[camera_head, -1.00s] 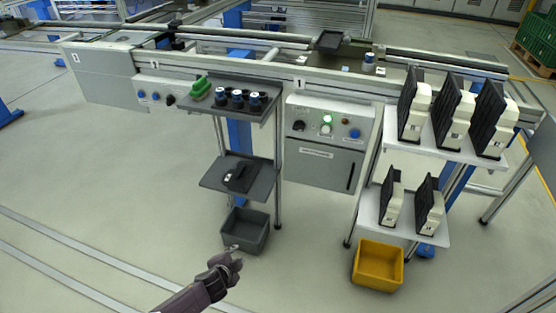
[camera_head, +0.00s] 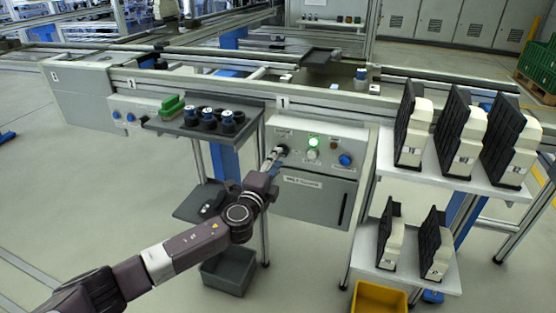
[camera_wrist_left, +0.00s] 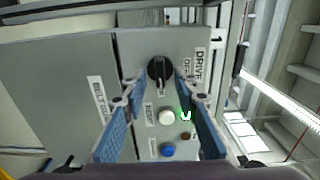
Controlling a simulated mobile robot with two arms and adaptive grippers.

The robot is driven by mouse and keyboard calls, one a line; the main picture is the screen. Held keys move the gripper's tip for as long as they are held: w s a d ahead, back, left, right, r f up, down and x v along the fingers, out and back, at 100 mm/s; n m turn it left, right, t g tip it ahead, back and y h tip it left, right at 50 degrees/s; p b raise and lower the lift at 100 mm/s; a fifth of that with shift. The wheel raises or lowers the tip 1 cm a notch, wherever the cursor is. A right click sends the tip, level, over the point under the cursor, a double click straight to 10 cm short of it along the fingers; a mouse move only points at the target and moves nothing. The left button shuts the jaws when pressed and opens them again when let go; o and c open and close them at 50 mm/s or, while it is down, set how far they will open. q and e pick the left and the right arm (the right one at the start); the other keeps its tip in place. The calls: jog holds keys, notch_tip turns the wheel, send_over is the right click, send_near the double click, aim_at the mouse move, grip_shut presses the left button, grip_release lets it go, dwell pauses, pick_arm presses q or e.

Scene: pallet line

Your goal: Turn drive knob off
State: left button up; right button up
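The drive knob (camera_wrist_left: 160,69) is a round black rotary knob with a pale pointer mark, beside the DRIVE and OFF lettering on the grey control panel (camera_wrist_left: 206,45). In the head view the panel (camera_head: 330,137) hangs under the conveyor rail. My left gripper (camera_head: 276,156) is at the panel's left side, at the knob, and partly hides it. In the left wrist view the gripper (camera_wrist_left: 159,84) is open, with its two blue-padded fingers on either side of the knob. I cannot tell whether they touch it. My right gripper is not in view.
A green lamp (camera_head: 313,142) is lit, near a white button (camera_head: 312,154) and a blue button (camera_head: 345,160). A shelf (camera_head: 178,127) with dark cups stands left of the panel. Racks with black-and-white parts (camera_head: 460,130) stand to the right.

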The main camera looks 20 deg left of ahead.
pick_arm(q)
jog(key=shift+w, duration=0.9)
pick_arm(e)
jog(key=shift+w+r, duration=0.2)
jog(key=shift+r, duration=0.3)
pick_arm(q)
grip_shut()
